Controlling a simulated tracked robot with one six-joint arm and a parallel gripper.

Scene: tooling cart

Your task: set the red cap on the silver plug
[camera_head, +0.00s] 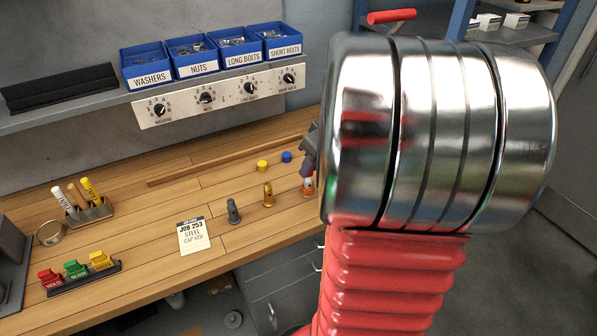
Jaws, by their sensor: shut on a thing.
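The silver plug (233,212) stands upright on the wooden bench, its top bare. My gripper (307,172) is at the right of the bench, partly hidden by my large silver arm joint. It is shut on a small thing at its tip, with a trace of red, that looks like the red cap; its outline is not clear. My gripper is apart from the silver plug, to its right and farther back. No other loose red cap shows on the bench.
A brass plug (268,195) and a copper-coloured plug (307,187) stand right of the silver one. A yellow cap (262,166) and a blue cap (286,156) lie behind. A job card (194,236) reads steel, cap red. A marker holder (90,211) stands left.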

